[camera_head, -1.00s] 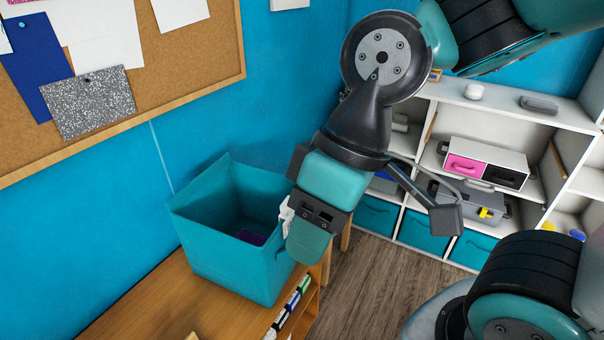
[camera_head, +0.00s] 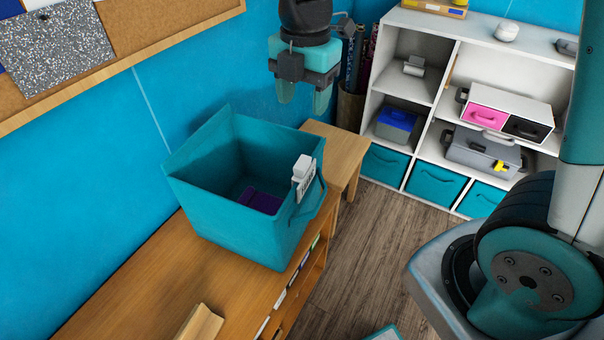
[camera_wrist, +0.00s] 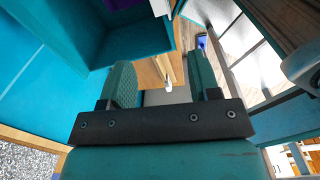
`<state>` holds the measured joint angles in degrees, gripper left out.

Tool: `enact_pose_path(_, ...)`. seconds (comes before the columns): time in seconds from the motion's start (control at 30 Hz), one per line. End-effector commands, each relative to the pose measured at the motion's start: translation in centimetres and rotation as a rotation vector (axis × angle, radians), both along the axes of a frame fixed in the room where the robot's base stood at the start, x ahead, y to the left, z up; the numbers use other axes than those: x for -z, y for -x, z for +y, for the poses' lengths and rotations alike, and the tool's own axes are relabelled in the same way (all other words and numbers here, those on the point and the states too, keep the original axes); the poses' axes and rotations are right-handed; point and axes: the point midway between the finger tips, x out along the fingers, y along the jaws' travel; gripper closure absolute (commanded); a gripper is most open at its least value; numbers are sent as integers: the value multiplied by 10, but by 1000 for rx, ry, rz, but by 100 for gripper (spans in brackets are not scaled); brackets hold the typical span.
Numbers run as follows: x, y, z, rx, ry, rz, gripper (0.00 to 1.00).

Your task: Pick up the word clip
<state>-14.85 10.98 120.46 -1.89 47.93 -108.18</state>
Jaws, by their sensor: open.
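The word clip (camera_head: 303,177) is a small white piece with lettering, hung on the right rim of a teal fabric bin (camera_head: 222,212). In the wrist view, a white bit (camera_wrist: 160,7) at the bin's edge looks like the same clip, cut by the top of the frame. My gripper (camera_head: 304,98) is open and empty, with teal fingers pointing down. In the head view it shows above and behind the bin, apart from the clip. In the wrist view my gripper's fingers (camera_wrist: 163,80) stand apart with nothing between them.
The bin stands on a wooden shelf unit (camera_head: 150,290) against the blue wall and holds a purple item (camera_head: 260,201). A white shelf (camera_head: 425,120) with boxes and teal drawers stands at the back right. Wooden floor (camera_head: 375,240) lies open between them.

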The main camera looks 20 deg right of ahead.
Motion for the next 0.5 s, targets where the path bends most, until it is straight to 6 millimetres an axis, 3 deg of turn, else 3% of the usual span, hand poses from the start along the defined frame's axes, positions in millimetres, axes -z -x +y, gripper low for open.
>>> enact_pose_path(0.23,22,-11,-2,-131,26,7,44)
enact_pose_path(0.5,83,-10,-2,-132,26,10,44)
